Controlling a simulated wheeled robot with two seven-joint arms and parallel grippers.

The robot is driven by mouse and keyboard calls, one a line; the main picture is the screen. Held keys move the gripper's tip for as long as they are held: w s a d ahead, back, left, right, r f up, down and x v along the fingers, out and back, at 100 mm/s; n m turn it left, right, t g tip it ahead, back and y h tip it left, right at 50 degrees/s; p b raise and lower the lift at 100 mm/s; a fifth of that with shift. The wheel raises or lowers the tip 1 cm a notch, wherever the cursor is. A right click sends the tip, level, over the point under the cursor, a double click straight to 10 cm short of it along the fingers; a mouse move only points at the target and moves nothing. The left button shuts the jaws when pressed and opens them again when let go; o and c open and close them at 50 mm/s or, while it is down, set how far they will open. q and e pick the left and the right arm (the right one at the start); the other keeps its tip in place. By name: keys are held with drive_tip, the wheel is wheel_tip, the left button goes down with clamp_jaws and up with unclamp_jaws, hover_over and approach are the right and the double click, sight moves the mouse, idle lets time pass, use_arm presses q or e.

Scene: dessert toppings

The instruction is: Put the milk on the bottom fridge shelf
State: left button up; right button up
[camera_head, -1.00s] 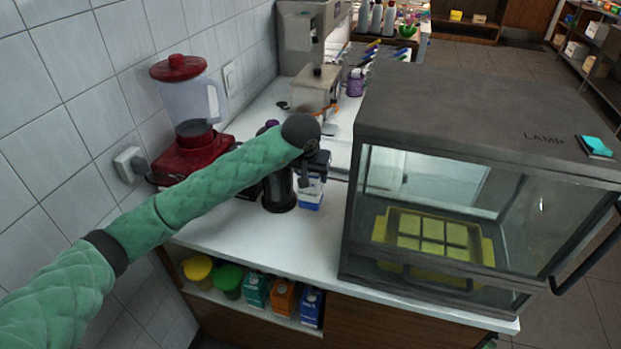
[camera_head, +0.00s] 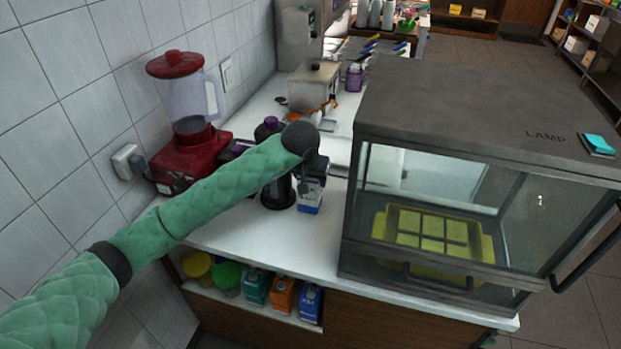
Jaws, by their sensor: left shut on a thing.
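A blue and white carton (camera_head: 309,203), which looks like the milk, stands upright on or just above the white counter, between a dark cylinder and the glass case. My left gripper (camera_head: 313,180) is at the carton's upper part and is shut on it. The gripper and wrist hide the top of the carton. I cannot tell whether the carton's base touches the counter. No fridge shelf can be made out for certain. My right gripper is not in view.
A glass case (camera_head: 450,160) with a yellow tray (camera_head: 483,245) fills the right of the counter (camera_head: 262,240). A red blender (camera_head: 187,130) stands by the wall. Several cartons (camera_head: 283,296) and lidded tubs (camera_head: 227,277) sit on a shelf below. The counter's front is clear.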

use_arm(q)
drive_tip(key=o, duration=1.4)
drive_tip(key=shift+c, duration=0.2)
